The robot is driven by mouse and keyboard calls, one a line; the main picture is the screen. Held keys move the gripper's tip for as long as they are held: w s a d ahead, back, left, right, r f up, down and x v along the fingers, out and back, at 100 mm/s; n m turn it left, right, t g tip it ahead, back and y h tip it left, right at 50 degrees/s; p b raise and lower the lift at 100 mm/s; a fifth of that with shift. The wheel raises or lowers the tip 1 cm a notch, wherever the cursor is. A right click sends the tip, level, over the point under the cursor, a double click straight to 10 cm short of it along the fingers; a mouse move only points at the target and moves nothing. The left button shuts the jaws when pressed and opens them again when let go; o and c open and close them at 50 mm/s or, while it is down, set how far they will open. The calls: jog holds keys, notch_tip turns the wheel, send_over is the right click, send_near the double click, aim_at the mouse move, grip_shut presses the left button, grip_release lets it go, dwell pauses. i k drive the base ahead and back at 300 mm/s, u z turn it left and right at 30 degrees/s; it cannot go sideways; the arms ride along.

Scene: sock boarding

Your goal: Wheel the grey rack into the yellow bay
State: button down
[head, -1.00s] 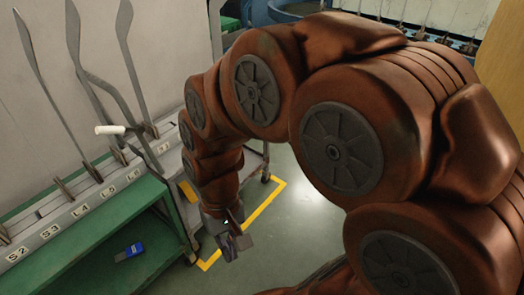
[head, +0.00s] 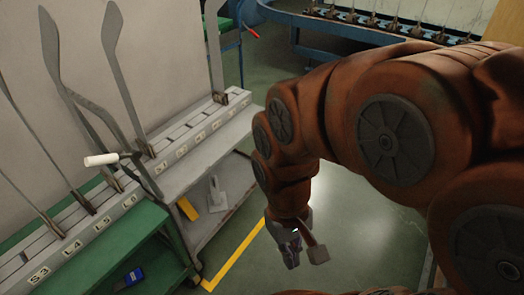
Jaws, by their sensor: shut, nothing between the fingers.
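The grey rack (head: 219,140) stands at the left of centre, its grey top beside the green bench and its open lower shelf facing me. A bar with a white handle (head: 100,160) sticks out to the left near its near end. The yellow bay line (head: 235,256) runs on the floor along the right side of the rack. Its far part is hidden behind my arm, so I cannot tell whether the whole rack stands inside it. My gripper (head: 305,249) is shut and empty. It hangs above the floor to the right of the rack and the line, touching neither.
A green bench (head: 100,268) holding a blue item (head: 133,277) adjoins the rack on the left. Tall grey sock boards (head: 122,70) stand above. A blue conveyor table (head: 345,28) crosses the back. Open floor (head: 345,215) lies around my gripper.

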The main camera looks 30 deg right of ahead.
aim_at(199, 142)
jog(key=u, duration=0.05)
jog(key=i, duration=0.55)
jog(key=u, duration=3.75)
jog(key=k, duration=1.8)
jog(key=z, duration=1.05)
